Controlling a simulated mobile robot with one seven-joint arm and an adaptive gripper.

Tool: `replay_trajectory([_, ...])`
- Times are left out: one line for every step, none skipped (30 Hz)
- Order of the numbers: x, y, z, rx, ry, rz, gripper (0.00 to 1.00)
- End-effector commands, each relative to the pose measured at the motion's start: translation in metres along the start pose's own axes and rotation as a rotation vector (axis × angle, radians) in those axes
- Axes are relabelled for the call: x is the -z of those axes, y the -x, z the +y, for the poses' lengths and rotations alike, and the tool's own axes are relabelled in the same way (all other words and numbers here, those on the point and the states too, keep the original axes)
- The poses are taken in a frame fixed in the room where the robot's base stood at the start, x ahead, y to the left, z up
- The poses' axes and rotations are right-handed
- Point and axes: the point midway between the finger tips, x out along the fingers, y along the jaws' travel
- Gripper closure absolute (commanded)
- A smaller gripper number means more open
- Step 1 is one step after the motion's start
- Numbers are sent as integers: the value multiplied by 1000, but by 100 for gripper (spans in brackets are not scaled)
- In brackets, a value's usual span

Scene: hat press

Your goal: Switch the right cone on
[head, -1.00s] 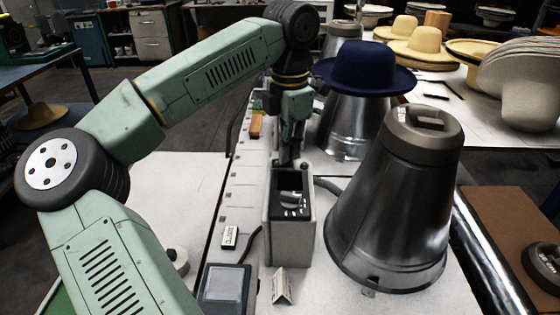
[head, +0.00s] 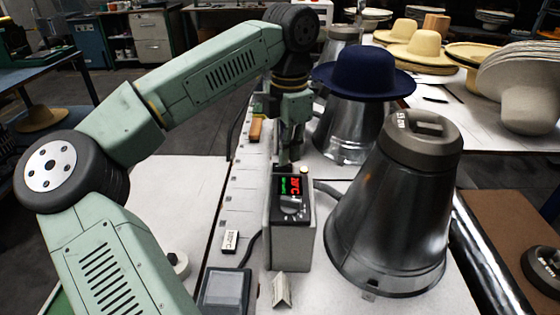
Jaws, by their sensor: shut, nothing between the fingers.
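The right cone (head: 385,205) is a bare metal cone with a grey-brown cap, upright on the white table. Beside it on the left stands a grey control box (head: 289,235). Its slanted panel (head: 293,198) is lit with red and green readouts above a dial. My gripper (head: 287,168) is shut and empty at the back edge of the box, pointing down. Its fingertips are partly hidden behind the box top, so I cannot tell whether they touch it.
A second metal cone (head: 345,130) with a navy hat (head: 364,72) stands behind. Pale hats (head: 420,42) fill the back right. The left white table (head: 180,200) is mostly clear.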

Motion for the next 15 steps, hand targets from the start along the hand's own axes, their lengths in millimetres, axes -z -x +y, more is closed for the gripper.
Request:
replay_trajectory([0,8,0,-1,0,0,100])
replay_trajectory([0,11,0,-1,0,0,100])
replay_trajectory([0,14,0,-1,0,0,100])
replay_trajectory([0,16,0,-1,0,-1,100])
replay_trajectory([0,18,0,-1,0,-1,100])
replay_trajectory([0,22,0,-1,0,-1,100])
replay_trajectory([0,24,0,-1,0,-1,100])
replay_trajectory([0,27,0,-2,0,-1,100])
replay_trajectory([0,30,0,-2,0,-1,100])
replay_trajectory([0,32,0,-2,0,-1,100])
replay_trajectory([0,35,0,-2,0,-1,100])
replay_trajectory([0,36,0,-3,0,-1,100])
replay_trajectory([-1,38,0,-3,0,-2,100])
replay_trajectory([-1,40,0,-3,0,-2,100])
replay_trajectory([-1,43,0,-2,1,-2,100])
